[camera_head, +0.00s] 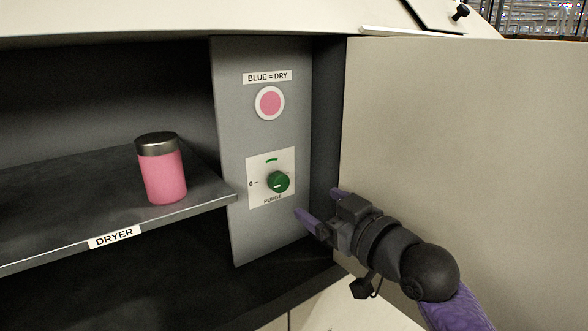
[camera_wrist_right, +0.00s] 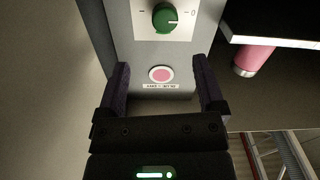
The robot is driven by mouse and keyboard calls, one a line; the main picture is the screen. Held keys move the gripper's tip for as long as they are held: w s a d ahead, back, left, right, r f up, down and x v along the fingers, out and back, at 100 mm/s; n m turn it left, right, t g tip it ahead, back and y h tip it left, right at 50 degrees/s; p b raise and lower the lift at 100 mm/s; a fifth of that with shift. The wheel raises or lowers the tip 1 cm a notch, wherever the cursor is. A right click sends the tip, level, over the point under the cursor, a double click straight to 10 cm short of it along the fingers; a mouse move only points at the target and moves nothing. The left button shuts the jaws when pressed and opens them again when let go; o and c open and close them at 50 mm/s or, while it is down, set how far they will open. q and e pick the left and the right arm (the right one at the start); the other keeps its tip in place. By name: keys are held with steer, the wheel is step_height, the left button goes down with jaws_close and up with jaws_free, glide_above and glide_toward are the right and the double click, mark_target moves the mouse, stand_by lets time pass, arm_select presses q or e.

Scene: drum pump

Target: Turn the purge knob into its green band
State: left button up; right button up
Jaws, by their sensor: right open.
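The green purge knob (camera_head: 279,182) sits on a white plate marked PURGE on the grey panel, with a green band (camera_head: 271,160) above it. In the right wrist view, upside down, the knob (camera_wrist_right: 162,18) has a white mark on the side towards the 0; the band is out of that view. My right gripper (camera_head: 320,205) is open and empty, below and right of the knob in the head view and apart from it. Its spread fingers (camera_wrist_right: 163,82) also show in the wrist view. My left gripper is not in view.
A round pink indicator (camera_head: 270,103) sits above the knob under a BLUE = DRY label. A pink jar (camera_head: 165,175) with a grey lid stands on the DRYER shelf (camera_head: 60,215), left of the panel. A large beige door (camera_head: 460,150) stands close on the right.

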mark_target(282, 184)
steer(key=p+x, duration=0.1)
steer(key=x, duration=0.7)
steer(key=shift+w+a+f, duration=0.1)
steer(key=shift+w+a, duration=0.05)
steer(key=shift+a, duration=0.2)
steer(key=shift+w+a, duration=0.25)
steer(key=shift+a, duration=0.05)
steer(key=shift+c, duration=0.6)
jaws_close()
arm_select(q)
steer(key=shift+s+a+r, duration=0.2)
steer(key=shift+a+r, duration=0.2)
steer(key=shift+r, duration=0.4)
